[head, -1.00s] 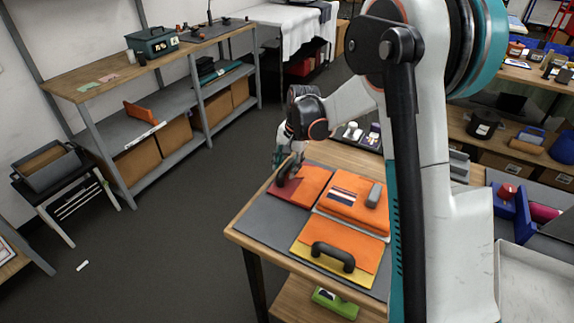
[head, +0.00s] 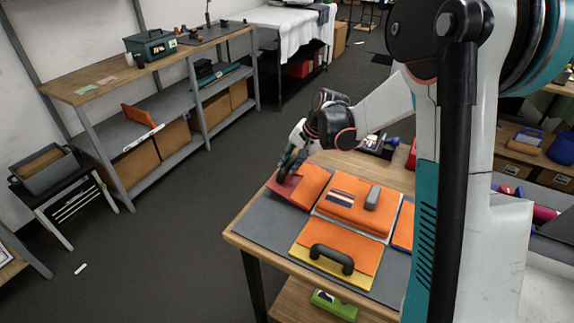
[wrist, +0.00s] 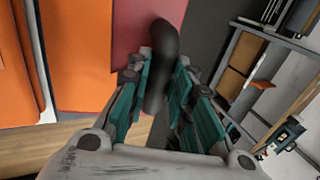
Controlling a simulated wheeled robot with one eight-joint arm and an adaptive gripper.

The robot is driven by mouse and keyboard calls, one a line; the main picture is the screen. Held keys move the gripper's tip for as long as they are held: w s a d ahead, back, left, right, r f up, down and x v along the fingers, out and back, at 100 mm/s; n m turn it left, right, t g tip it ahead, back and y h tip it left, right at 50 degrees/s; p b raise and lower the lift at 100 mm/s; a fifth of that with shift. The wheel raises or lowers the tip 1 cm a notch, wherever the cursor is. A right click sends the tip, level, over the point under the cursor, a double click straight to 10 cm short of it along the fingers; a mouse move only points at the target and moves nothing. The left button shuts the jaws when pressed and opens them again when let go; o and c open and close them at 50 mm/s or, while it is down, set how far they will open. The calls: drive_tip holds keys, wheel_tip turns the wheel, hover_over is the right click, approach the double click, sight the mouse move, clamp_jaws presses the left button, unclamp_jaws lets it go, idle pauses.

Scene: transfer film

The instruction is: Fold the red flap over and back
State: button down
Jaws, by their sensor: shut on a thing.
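The red flap (head: 284,187) is at the far left corner of the grey mat (head: 264,222), beside an orange panel (head: 312,182). It also shows in the wrist view (wrist: 133,30), with the orange panel (wrist: 82,55) to its left. A dark rounded handle (wrist: 163,42) stands on the red flap. My gripper (wrist: 160,85) is shut on this handle, its teal fingers on both sides. My gripper (head: 287,170) also shows in the head view, over the red flap. The flap's outer edge looks slightly raised. The lower part of the handle is hidden.
A raised orange block (head: 345,208) with a grey grip lies right of the flap. An orange and yellow panel (head: 310,256) with a black handle (head: 332,259) lies nearer. My arm covers the table's right part.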

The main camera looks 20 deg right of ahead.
drive_tip(key=s+d+r+t+y+b, duration=0.1)
drive_tip(key=s+d+t+y+b, duration=0.1)
drive_tip(key=s+d, duration=0.1)
drive_tip(key=s+d+r+t+y+b, duration=0.1)
drive_tip(key=s+d+t+y+b, duration=0.1)
drive_tip(key=s+d, duration=0.2)
drive_tip(key=s+d+r+t+y+b, duration=0.1)
drive_tip(key=s+d+r+b, duration=0.1)
drive_tip(key=s+d, duration=0.1)
drive_tip(key=shift+s+d+t+y, duration=0.15)
drive_tip(key=shift+s+t+y, duration=0.25)
drive_tip(key=shift+s+d+f, duration=0.4)
drive_tip(key=shift+s+d, duration=0.15)
drive_tip(key=shift+s, duration=0.05)
